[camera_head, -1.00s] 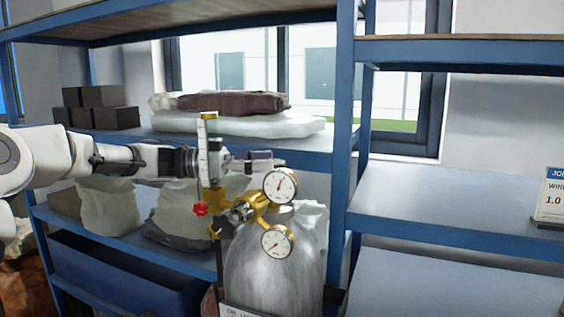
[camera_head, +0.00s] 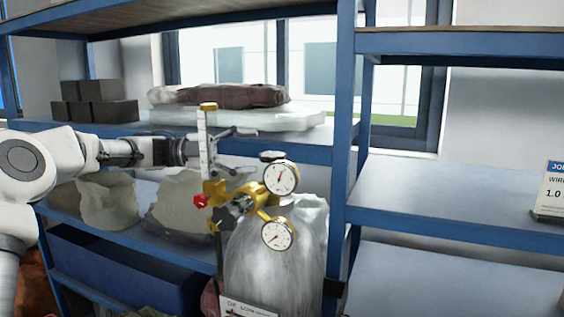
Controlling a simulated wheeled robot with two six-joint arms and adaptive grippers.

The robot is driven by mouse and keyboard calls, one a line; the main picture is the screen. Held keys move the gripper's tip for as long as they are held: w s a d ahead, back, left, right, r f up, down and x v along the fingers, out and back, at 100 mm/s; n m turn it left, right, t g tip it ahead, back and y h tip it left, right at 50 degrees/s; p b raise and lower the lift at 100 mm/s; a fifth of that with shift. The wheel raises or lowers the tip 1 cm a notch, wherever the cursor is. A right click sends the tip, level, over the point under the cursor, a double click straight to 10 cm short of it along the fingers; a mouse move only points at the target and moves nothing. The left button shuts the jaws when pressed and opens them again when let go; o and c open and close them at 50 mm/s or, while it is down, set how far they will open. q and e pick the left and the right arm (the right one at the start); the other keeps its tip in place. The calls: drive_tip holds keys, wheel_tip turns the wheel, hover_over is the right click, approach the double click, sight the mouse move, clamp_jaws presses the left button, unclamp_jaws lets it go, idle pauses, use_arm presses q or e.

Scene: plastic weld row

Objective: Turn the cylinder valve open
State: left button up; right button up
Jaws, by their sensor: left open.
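The gas cylinder (camera_head: 277,262) is grey and stands upright in front of the shelving. On top is a brass regulator with an upper gauge (camera_head: 281,178), a lower gauge (camera_head: 277,235) and a dark star-shaped knob (camera_head: 229,214). A dark, flat valve knob (camera_head: 271,156) shows above the upper gauge. My left gripper (camera_head: 252,152) is open and empty, its fingers spread just left of that knob, apparently apart from it. A white flow tube (camera_head: 204,148) with a red knob (camera_head: 200,201) stands in front of the gripper and hides part of it. My right gripper is not in view.
Blue shelving (camera_head: 342,130) stands behind the cylinder. Dark blocks (camera_head: 97,102) and wrapped bundles (camera_head: 235,118) lie on its left upper shelf, with pale sacks (camera_head: 107,200) below. The right shelves are mostly clear, apart from a sign (camera_head: 552,192).

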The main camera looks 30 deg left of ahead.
sight(285, 155)
use_arm(q)
drive_tip(key=m, duration=0.5)
drive_tip(key=m+g, duration=0.1)
drive_tip(key=m, duration=0.2)
drive_tip(key=shift+w+f, duration=0.2)
drive_tip(key=shift+w, duration=0.1)
drive_tip(key=d+m+g+p, duration=0.1)
drive_tip(key=d+m, duration=0.1)
drive_tip(key=m, duration=0.4)
drive_tip(key=d+m+g+p, duration=0.1)
drive_tip(key=d+m, duration=0.2)
drive_tip(key=m, duration=0.2)
drive_tip(key=d+m+g+h, duration=0.1)
drive_tip(key=d+m, duration=0.1)
drive_tip(key=m, duration=0.4)
drive_tip(key=shift+w+d+f+m+g+p, duration=0.25)
drive_tip(key=shift+w+d+m+g+p, duration=0.05)
drive_tip(key=shift+p, duration=0.1)
drive_tip(key=shift+w+d+f, duration=0.1)
drive_tip(key=shift+d, duration=0.2)
drive_tip(key=shift+f, duration=0.1)
